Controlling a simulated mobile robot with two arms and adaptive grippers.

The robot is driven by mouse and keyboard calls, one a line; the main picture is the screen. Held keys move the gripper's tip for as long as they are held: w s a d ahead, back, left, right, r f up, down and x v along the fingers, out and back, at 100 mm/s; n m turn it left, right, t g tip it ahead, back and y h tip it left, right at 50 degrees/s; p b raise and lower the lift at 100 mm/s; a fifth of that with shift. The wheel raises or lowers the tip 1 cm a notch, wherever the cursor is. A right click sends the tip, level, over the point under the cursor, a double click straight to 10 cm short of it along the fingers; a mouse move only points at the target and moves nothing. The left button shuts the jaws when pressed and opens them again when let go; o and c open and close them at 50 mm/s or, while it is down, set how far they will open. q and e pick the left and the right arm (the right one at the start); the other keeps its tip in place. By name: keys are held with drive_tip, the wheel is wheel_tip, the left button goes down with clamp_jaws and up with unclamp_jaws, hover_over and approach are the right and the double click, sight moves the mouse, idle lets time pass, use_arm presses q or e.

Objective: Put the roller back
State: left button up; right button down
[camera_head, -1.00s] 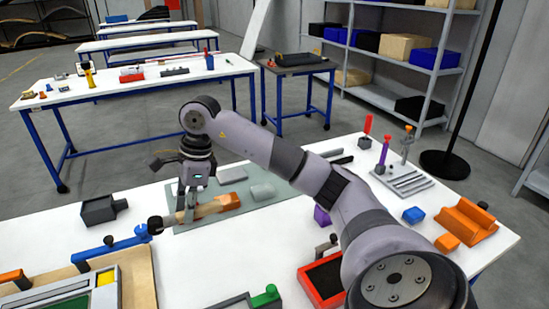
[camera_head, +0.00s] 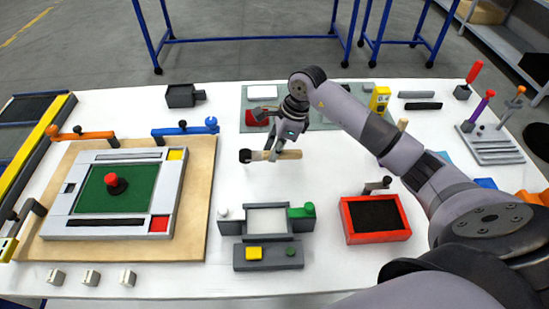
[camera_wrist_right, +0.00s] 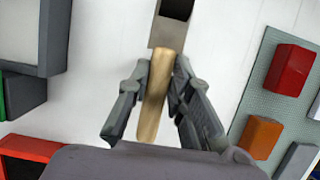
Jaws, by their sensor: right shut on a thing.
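The roller has a light wooden handle (camera_head: 291,154) and a dark head (camera_head: 245,155), seen in the head view. My right gripper (camera_head: 270,154) is shut on its handle and holds it roughly level over the white table, in front of the grey-green mat. The handle (camera_wrist_right: 154,105) also shows between the two fingers in the right wrist view, with the grey and black head (camera_wrist_right: 172,12) at the top edge. The gap between roller and table is hard to judge. My left gripper is in neither view.
A red tray with a dark inside (camera_head: 405,236) stands front right of the roller. A grey fixture (camera_head: 231,228) with white and green knobs stands in front. A wooden board (camera_head: 203,175) lies left. The grey-green mat (camera_head: 315,92) is behind. White table between is clear.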

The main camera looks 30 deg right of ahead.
sight(274, 171)
drive_tip(key=shift+f, duration=0.6)
wheel_tip(274, 171, down, 3)
drive_tip(key=shift+f+p, duration=0.15)
drive_tip(key=shift+p, duration=0.35)
drive_tip(key=shift+f, duration=0.4)
drive_tip(key=shift+f, duration=0.2)
drive_tip(key=c, duration=1.4)
unclamp_jaws()
drive_tip(key=shift+c, duration=0.2)
drive_tip(key=shift+r, duration=0.1)
